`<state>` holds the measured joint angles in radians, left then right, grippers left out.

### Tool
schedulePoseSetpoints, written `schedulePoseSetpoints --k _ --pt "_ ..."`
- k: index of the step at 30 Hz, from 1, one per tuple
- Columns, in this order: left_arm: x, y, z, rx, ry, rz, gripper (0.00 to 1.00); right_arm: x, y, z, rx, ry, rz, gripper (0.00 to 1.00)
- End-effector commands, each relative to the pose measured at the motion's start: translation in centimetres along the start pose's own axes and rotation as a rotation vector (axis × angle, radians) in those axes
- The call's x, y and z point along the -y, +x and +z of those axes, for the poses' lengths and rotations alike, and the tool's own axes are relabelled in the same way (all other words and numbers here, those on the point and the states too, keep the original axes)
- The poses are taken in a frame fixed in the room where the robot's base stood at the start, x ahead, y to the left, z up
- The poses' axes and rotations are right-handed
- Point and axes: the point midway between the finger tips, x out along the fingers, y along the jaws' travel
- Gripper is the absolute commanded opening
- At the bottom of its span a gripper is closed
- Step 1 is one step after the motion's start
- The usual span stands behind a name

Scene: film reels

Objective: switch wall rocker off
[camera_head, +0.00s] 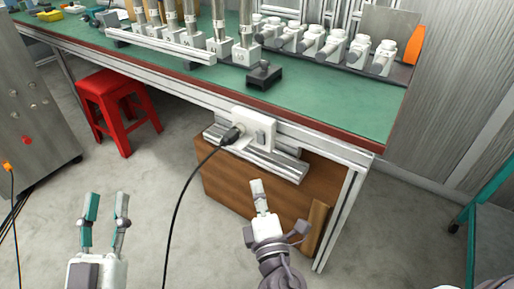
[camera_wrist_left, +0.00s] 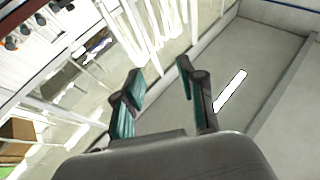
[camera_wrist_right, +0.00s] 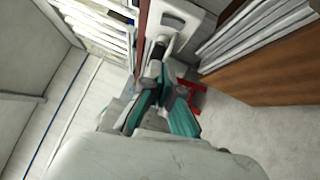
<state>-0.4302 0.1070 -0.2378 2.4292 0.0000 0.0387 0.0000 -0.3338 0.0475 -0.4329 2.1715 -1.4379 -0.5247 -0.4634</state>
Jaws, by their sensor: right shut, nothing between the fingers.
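A white switch-and-socket plate (camera_head: 267,122) is fixed on the front edge of the green workbench. The grey rocker (camera_head: 261,138) is on its right part; which way it is tipped is too small to tell. A black plug (camera_head: 231,136) with a cable sits in its left part. My right gripper (camera_head: 257,184) is shut and empty, below the plate and apart from it in the head view. In the right wrist view its fingers (camera_wrist_right: 164,88) are together, with the plate (camera_wrist_right: 186,14) beyond them. My left gripper (camera_head: 107,200) is open and empty over the floor at lower left.
The black cable (camera_head: 173,215) hangs from the plug down to the floor, left of my right gripper. Metal rails (camera_head: 275,162) and a brown wooden panel (camera_head: 228,188) lie below the plate. A red stool (camera_head: 117,95) stands to the left. A black block (camera_head: 264,75) is on the bench above.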

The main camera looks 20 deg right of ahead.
Motion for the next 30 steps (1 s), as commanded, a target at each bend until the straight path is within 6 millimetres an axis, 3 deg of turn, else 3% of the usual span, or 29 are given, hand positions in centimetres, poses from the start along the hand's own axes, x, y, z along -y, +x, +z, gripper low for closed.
schedulePoseSetpoints --k 8,13,20,24,30 --pt "0.2 -0.1 1.3 0.086 0.004 -0.004 0.40 -0.2 2.4 0.0 0.001 0.000 0.003 0.00" --pt "0.4 -0.3 2.8 0.176 0.007 -0.009 0.40 -0.2 5.9 0.0 0.000 0.000 0.003 0.00" --pt "0.5 -0.5 3.3 0.201 0.007 -0.011 0.40 0.0 10.6 0.2 0.001 -0.002 0.002 0.00" --pt "0.6 -0.6 3.7 0.223 0.008 -0.012 0.40 0.1 11.9 1.8 0.000 -0.002 0.000 0.00" --pt "0.6 -0.6 3.7 0.223 0.008 -0.012 0.40 0.1 12.8 2.7 -0.001 0.000 -0.001 0.00"
